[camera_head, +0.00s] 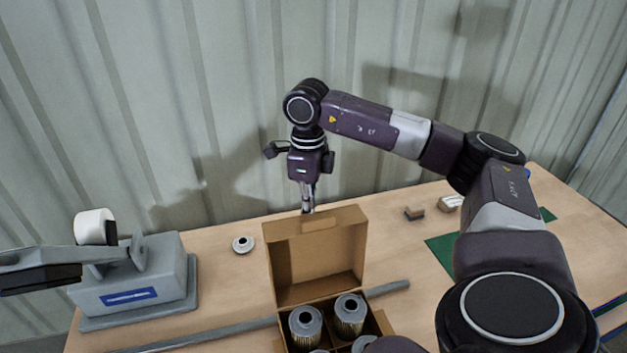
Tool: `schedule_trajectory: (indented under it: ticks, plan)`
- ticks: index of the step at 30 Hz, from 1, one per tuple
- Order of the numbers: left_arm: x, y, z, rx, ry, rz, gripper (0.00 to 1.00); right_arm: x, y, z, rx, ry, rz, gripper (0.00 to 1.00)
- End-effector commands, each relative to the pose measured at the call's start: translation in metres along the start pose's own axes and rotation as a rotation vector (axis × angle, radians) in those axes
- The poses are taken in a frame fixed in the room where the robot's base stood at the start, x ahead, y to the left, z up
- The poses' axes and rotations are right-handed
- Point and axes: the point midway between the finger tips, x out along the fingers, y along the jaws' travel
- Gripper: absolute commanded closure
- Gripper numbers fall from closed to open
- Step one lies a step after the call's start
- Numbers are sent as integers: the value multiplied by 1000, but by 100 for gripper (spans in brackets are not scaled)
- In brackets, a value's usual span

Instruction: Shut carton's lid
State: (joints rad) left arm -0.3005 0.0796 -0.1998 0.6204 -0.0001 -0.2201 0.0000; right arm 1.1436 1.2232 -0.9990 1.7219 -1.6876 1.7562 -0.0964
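The brown carton (318,296) stands open at the front middle of the table. Its lid (316,255) is raised roughly upright at the back edge, with a tuck flap (318,220) along its top. Filter cartridges, such as one at the left (305,322) and one at the right (349,310), stand inside; the front of the carton is cut off by the picture edge. My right gripper (308,208) points down just behind the lid's top edge. Its fingers look closed together with nothing between them; I cannot tell whether they touch the lid. My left gripper is not in view.
A grey device (140,285) with a white roll (95,226) stands at the left. A small round part (243,244) lies left of the lid. A grey bar (390,288) runs behind the carton. Small blocks (415,213) and a green mat (441,256) are at the right.

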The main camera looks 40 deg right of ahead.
Motion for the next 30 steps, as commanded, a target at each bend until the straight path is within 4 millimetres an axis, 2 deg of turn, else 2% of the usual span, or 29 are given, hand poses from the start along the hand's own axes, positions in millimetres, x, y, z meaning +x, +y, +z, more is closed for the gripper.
schedule_trajectory:
  ticks: [5, 21, 30]
  plan:
    - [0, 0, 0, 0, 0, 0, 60, -1, 1, -1, 0, 0, 0, 100]
    - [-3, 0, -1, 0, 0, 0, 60, -12, 24, -14, 0, 0, 0, 100]
    - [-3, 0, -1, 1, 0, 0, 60, -12, 24, -14, 0, 0, 0, 100]
